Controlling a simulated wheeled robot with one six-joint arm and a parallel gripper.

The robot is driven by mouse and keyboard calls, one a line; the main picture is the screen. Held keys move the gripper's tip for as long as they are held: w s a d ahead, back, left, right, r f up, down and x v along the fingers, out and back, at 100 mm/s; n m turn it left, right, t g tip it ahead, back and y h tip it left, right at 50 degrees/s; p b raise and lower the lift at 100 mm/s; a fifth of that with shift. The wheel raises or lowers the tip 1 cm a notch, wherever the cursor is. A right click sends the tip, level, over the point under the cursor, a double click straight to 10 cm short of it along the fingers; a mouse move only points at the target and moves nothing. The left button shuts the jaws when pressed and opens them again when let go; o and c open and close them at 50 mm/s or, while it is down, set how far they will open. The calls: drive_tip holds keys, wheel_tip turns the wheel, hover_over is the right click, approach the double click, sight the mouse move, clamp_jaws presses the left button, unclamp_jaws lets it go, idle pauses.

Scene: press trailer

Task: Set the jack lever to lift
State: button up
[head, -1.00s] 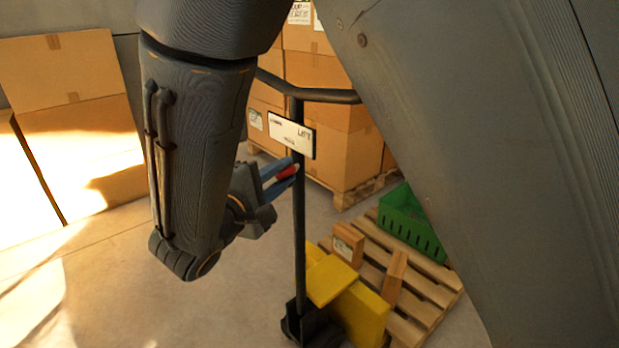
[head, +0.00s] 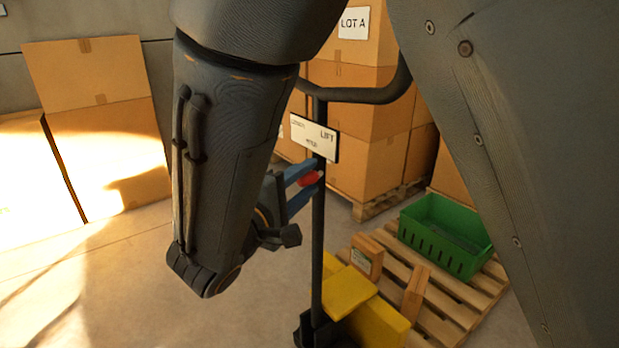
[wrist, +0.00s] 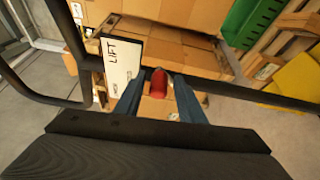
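The jack's dark upright post (head: 317,240) carries a looped handle (head: 350,94) and a white plate (head: 314,139) with "LIFT" at one end. The plate also shows in the wrist view (wrist: 122,62). A red lever knob (head: 309,179) sits just below the plate, beside the post. My gripper (head: 311,181) has blue fingers, reaching in from the left at the post. In the wrist view the red knob (wrist: 157,84) lies between the fingertips, with small gaps to both sides. The gripper is open around it. The lever's stem is hidden.
The jack's yellow body (head: 372,318) is low at the post's foot. Stacked cartons (head: 352,150) stand behind the post.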

drive_tip(key=v, duration=0.8)
idle(0.4)
